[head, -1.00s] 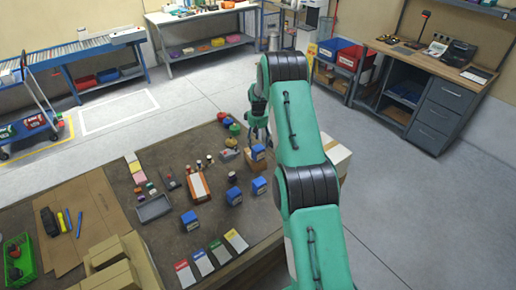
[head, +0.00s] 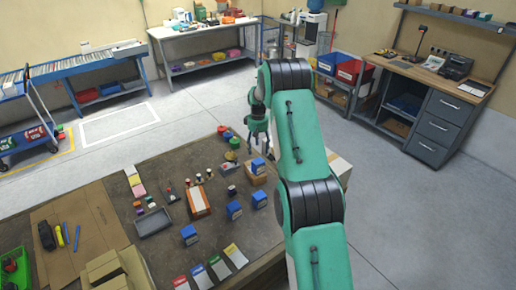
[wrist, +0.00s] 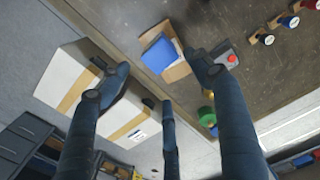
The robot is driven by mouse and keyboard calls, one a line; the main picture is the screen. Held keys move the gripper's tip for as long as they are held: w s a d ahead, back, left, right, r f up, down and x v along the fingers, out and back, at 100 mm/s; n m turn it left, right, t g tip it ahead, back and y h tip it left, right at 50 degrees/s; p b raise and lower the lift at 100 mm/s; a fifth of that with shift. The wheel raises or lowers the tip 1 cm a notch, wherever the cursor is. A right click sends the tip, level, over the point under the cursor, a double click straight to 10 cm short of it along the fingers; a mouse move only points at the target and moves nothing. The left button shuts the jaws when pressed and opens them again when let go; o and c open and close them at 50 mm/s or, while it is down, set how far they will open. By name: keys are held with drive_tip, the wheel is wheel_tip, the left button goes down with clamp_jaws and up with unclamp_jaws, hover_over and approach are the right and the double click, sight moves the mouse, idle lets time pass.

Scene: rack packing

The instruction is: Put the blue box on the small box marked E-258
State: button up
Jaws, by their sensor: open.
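A blue box (head: 258,166) sits on a small brown cardboard box (head: 251,179) near the table's right edge. In the wrist view the blue box (wrist: 160,53) rests on the brown box (wrist: 180,70). Three other blue boxes stand nearer on the table: one (head: 259,199), a second (head: 234,210) and a third (head: 190,235). No marking E-258 can be read. My gripper (head: 258,133) is above the table's far right part, just beyond the stacked blue box. The wrist view shows my gripper (wrist: 160,78) open, fingers spread and nothing between them.
A large taped carton (wrist: 92,88) stands beside the table edge, partly behind my arm. A grey tray (head: 153,222) and an orange-white case (head: 198,200) lie further left.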

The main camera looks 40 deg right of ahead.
drive_tip(key=s+a+r+t, duration=0.1)
drive_tip(key=s+a+r, duration=0.1)
drive_tip(key=a+r, duration=0.6)
drive_tip(key=s+a+r, duration=0.2)
drive_tip(key=a+r, duration=0.2)
drive_tip(key=r, duration=0.7)
drive_tip(key=s+a+r+t, duration=0.2)
drive_tip(key=s+a+r, duration=0.95)
drive_tip(key=r, duration=0.35)
drive_tip(key=s+a+r+t, duration=0.1)
drive_tip(key=s+a+r, duration=0.2)
drive_tip(key=s+a, duration=0.35)
drive_tip(key=s+a+r, duration=0.3)
drive_tip(key=s+a, duration=0.1)
drive_tip(key=s, duration=0.5)
drive_tip(key=s+a+f, duration=0.1)
drive_tip(key=s+a, duration=0.2)
drive_tip(key=s, duration=0.6)
drive_tip(key=s+a+f+t, duration=0.1)
drive_tip(key=s+a, duration=0.2)
drive_tip(key=s, duration=0.6)
drive_tip(key=shift+a+t, duration=0.25)
drive_tip(key=shift+t, duration=0.05)
drive_tip(key=shift+s+f, duration=0.1)
drive_tip(key=shift+f, duration=0.05)
